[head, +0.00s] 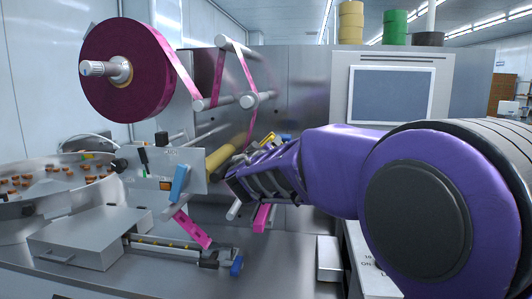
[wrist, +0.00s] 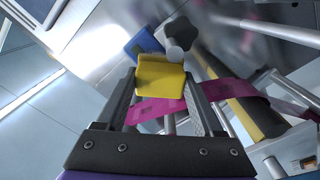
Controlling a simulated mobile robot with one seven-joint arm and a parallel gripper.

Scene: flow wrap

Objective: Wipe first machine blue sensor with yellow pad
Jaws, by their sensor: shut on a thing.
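The yellow pad (wrist: 162,78) is held between the two fingertips of my gripper (wrist: 160,88) in the wrist view. A blue sensor block (wrist: 144,43) shows just beyond the pad, partly hidden by it; I cannot tell whether they touch.
A large magenta film reel (head: 128,70) feeds a strip over rollers above the gripper. A yellow roller (head: 222,157) lies behind. A metal box (head: 90,238) and a low rail with a small blue part (head: 237,266) are below. A bowl (head: 50,190) with orange pieces is at left.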

